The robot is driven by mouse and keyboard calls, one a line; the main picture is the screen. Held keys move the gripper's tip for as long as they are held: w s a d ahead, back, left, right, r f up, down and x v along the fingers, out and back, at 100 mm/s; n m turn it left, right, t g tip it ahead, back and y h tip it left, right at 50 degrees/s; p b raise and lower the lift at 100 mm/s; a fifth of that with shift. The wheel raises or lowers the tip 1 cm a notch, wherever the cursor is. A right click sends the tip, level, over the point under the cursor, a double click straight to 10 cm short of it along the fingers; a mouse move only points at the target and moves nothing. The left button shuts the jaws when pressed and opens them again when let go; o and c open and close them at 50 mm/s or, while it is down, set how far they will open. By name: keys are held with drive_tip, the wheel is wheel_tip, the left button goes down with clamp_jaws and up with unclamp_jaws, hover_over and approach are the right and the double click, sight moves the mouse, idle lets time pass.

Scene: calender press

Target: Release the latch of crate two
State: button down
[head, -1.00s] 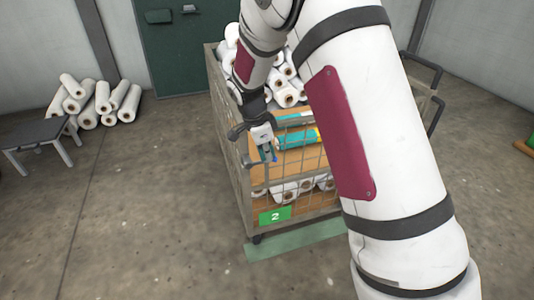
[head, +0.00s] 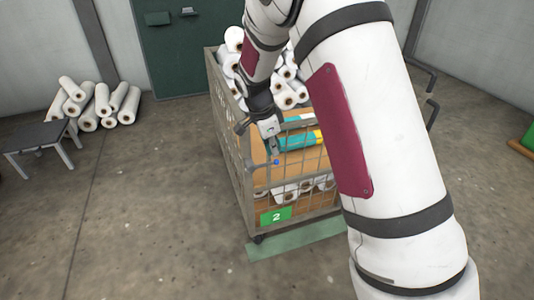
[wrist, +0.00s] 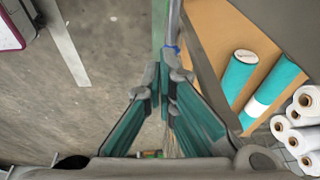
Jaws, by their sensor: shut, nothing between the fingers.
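Crate two is a grey wire-mesh cage (head: 233,152) with a green "2" label (head: 275,215) low on its front. My gripper (head: 274,153) is at its front left, pointing down, with shut and empty fingers. A small blue tip (head: 277,162), apparently part of the latch, shows right by the fingertips in the head view. In the wrist view the blue piece (wrist: 171,48) sits on a grey bar just beyond my shut fingertips (wrist: 165,78). I cannot tell whether the fingers touch it. The rest of the latch is partly hidden by my gripper.
The cage holds white rolls (head: 290,93), teal rolls (head: 297,143) and a brown shelf (head: 300,163). A grey bench (head: 42,137) and more rolls (head: 98,104) stand left. A green strip (head: 295,240) lies on the floor before the cage.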

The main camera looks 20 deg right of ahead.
drive_tip(key=d+p+v, duration=0.1)
drive_tip(key=p+v, duration=0.2)
drive_tip(key=v, duration=0.7)
drive_tip(key=s+r+n+y, duration=0.1)
drive_tip(key=s+r+n, duration=0.3)
drive_tip(key=s+r, duration=0.6)
drive_tip(key=s+a+r+n+y, duration=0.1)
drive_tip(key=s+n, duration=0.6)
drive_tip(key=s, duration=0.9)
drive_tip(key=s+a+r+n+y, duration=0.15)
drive_tip(key=s+n, duration=0.55)
drive_tip(key=s, duration=1)
wheel_tip(320, 180, up, 27)
drive_tip(key=t+p, duration=0.3)
drive_tip(key=p, duration=2.2)
drive_tip(key=shift+f, duration=0.15)
drive_tip(key=c, duration=2.4)
unclamp_jaws()
drive_tip(key=shift+w+h, duration=0.15)
drive_tip(key=shift+h, duration=0.1)
